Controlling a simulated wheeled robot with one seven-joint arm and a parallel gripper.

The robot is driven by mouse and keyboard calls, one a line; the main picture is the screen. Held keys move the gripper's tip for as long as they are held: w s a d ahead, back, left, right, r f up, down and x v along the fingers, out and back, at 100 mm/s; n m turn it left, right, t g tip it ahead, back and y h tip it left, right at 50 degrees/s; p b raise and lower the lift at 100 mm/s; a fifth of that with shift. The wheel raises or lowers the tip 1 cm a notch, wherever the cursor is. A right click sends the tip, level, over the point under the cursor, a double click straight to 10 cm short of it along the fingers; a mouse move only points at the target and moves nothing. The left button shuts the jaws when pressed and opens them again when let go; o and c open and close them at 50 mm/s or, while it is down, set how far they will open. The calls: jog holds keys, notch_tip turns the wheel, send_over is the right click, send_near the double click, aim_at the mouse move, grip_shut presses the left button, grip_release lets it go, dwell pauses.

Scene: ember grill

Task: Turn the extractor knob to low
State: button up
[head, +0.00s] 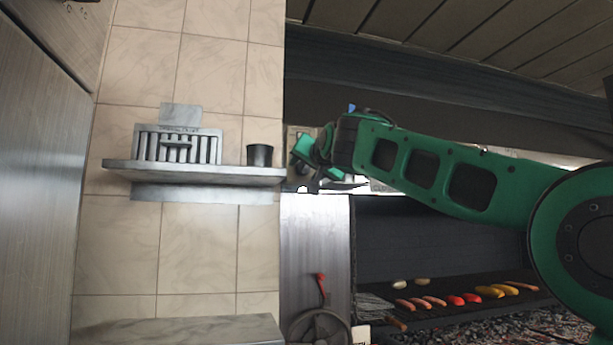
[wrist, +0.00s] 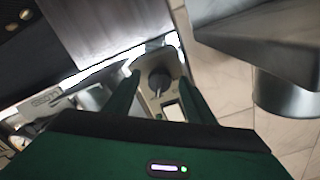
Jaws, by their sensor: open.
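The extractor knob (wrist: 159,82) is a dark round knob on a cream panel (wrist: 148,103) in the wrist view. A small pale rectangle sits on the panel below it. My gripper (wrist: 160,78) is open, with one green finger to the left of the knob and one to the right in the picture. I cannot tell whether either finger touches it. In the head view my gripper (head: 305,158) is in front of the wall beside the dark hood, and the knob is hidden or too small to make out.
A metal shelf (head: 190,173) left of my gripper carries a slatted holder (head: 178,147) and a dark cup (head: 259,155). A red-handled crank (head: 321,288) stands below. Sausages and vegetables (head: 455,299) lie on the grill at the lower right.

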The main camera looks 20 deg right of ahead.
jog(key=shift+w, duration=0.55)
